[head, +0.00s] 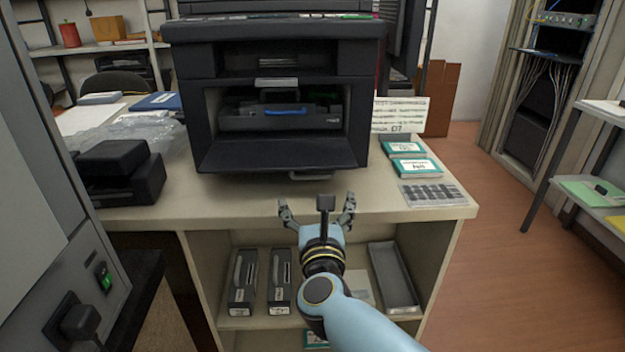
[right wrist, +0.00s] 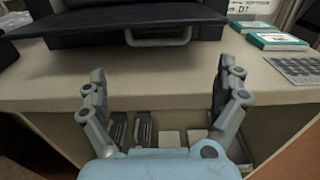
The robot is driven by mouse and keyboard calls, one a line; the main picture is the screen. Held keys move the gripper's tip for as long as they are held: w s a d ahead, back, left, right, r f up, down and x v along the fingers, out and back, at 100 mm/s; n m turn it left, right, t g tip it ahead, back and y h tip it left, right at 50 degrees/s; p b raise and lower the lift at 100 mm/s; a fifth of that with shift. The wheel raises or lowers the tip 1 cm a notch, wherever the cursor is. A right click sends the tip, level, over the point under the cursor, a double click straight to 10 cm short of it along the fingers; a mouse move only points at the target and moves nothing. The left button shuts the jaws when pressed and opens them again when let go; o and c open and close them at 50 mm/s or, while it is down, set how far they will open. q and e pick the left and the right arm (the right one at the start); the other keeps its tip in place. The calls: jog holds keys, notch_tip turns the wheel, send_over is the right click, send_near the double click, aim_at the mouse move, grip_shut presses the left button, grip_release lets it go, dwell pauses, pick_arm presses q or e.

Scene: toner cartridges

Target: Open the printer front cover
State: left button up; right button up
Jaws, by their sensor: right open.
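The black printer (head: 275,90) stands on the beige counter. Its front cover (head: 278,153) is tilted down and outward, so the bay behind it shows. A dark cartridge with a blue handle (head: 287,111) sits in the bay. My right gripper (head: 317,207) is open and empty, in front of the counter's edge and below the cover. In the right wrist view the cover's lower edge (right wrist: 120,26) and a grey handle (right wrist: 158,38) lie beyond the open fingers (right wrist: 156,85), not touching them. My left gripper is out of view.
The counter (head: 240,195) has small teal-white boxes (head: 415,168) and a grey keypad-like sheet (head: 432,194) at right, and a black device (head: 118,172) at left. Below, a shelf holds dark cartridges (head: 243,282) and an empty grey tray (head: 392,277). Open floor (head: 500,260) lies at right.

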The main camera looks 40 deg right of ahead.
aim_at(314, 163)
jog(key=x, duration=0.8)
jog(key=shift+a, duration=0.1)
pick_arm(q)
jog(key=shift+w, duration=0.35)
pick_arm(e)
jog(key=shift+w+d+f, duration=0.1)
jog(key=shift+w+d, duration=0.15)
jog(key=shift+w, duration=0.1)
jog(key=c, duration=1.5)
notch_tip(314, 163, up, 4)
jog(key=g+y+p, duration=0.1)
jog(key=g+p, duration=0.1)
jog(key=p, duration=0.8)
jog(key=shift+s, duration=0.1)
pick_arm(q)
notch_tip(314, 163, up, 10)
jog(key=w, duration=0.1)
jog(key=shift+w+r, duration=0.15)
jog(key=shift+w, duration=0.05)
pick_arm(e)
jog(key=shift+r, duration=0.25)
